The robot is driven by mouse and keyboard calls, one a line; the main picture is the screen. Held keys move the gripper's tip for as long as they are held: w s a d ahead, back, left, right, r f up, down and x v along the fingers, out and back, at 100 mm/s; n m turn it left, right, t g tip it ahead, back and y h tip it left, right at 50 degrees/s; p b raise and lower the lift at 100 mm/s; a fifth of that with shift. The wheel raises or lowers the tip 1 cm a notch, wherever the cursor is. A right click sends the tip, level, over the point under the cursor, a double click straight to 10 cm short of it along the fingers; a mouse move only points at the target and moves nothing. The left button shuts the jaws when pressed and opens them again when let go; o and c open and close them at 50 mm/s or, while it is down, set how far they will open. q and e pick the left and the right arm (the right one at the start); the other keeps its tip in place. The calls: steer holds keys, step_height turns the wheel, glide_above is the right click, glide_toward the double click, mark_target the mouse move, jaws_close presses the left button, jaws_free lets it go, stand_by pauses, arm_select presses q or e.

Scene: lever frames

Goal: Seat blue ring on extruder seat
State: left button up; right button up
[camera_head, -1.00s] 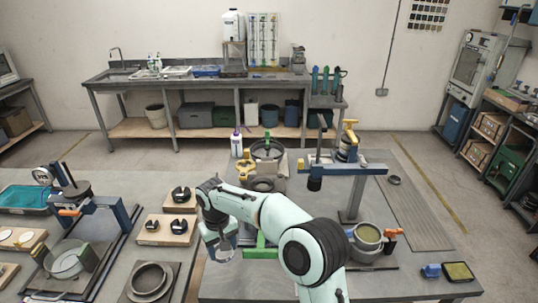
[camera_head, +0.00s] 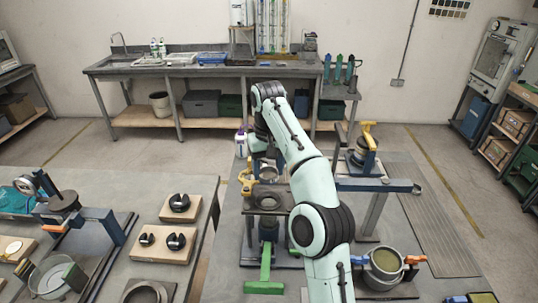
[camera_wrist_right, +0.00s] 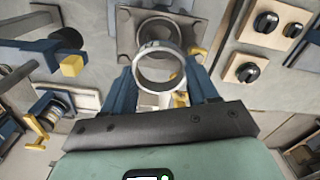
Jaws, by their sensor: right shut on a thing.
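My right gripper (camera_head: 267,163) is at the far side of the extruder stand, above and behind its square plate. In the right wrist view the gripper (camera_wrist_right: 160,78) is shut on a round metal ring (camera_wrist_right: 139,72), which looks grey rather than blue. The ring also shows in the head view (camera_head: 268,174), partly hidden by the fingers. The extruder seat appears to be the grey square plate with a round opening (camera_head: 285,203); it also shows in the wrist view (camera_wrist_right: 125,35). The ring looks apart from the plate. My left gripper is not in view.
A blue arm (camera_head: 372,185) on a post is at the right. A pot (camera_head: 384,270) with blue and orange handles sits front right.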

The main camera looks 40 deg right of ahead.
mark_target(268, 183)
steer(key=f, duration=0.6)
steer(key=shift+w+d+f+b, duration=0.1)
steer(key=shift+w+d+b, duration=0.05)
steer(key=shift+w+b, duration=0.15)
steer(key=shift+s+f+b, duration=0.25)
steer(key=shift+f+b, duration=0.1)
steer(key=shift+f, duration=0.55)
steer(key=shift+w+f, duration=0.15)
steer(key=shift+f, duration=0.2)
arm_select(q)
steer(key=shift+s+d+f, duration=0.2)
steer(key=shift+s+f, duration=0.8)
